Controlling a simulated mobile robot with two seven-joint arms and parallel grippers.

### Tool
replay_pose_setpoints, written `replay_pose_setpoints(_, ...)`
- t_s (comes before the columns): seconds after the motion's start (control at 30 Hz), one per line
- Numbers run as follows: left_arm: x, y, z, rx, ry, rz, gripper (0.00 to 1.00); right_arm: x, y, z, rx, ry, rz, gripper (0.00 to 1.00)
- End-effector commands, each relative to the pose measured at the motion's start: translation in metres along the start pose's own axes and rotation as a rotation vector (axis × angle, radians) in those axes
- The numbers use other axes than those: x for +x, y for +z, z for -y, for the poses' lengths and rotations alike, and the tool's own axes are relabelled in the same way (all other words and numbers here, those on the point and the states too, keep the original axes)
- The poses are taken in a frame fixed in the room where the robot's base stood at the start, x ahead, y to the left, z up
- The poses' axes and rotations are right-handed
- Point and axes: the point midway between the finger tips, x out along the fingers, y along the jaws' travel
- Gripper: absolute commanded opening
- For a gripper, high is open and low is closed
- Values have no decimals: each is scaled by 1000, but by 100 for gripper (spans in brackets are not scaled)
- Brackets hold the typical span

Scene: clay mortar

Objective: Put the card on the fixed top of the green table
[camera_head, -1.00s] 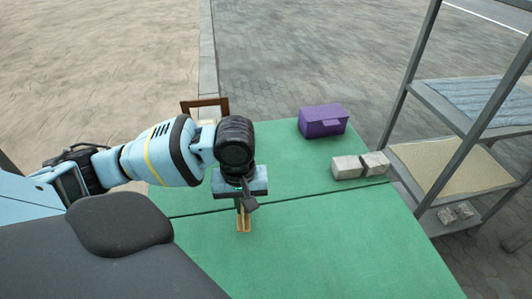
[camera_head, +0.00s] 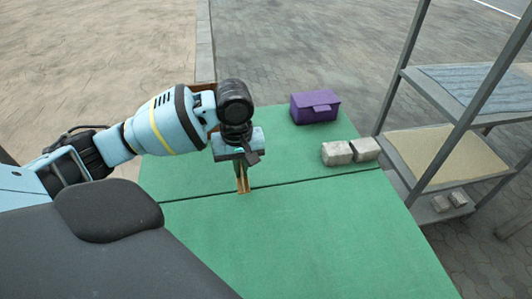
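The green table (camera_head: 300,235) fills the middle, with a thin dark seam running across it from left to right. My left gripper (camera_head: 242,168) points down over the table, close to the seam. It is shut on a narrow tan piece, which I take to be the card (camera_head: 243,185), seen nearly edge-on below the fingers. The gripper hides its upper part. I cannot tell whether its lower end touches the table. My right gripper is not in view.
A purple box (camera_head: 315,107) stands at the table's far right. A brown wooden thing (camera_head: 204,87) is mostly hidden behind my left arm. A metal shelf rack (camera_head: 400,150) stands to the right. The table's near part is clear.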

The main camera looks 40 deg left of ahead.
Motion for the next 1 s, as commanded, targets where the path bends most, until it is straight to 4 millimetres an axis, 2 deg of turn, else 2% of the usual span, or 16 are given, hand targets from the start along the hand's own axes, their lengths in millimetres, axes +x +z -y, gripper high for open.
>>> replay_pose_setpoints(0.2,5,-27,-37,-2,2,0,0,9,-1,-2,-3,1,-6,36)
replay_pose_setpoints(0.5,10,-55,-72,-1,-1,1,0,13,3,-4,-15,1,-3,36)
replay_pose_setpoints(0.83,11,-59,-78,0,-1,0,0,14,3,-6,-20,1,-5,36)
replay_pose_setpoints(1.0,29,-59,-77,0,-5,1,0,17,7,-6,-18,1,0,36)
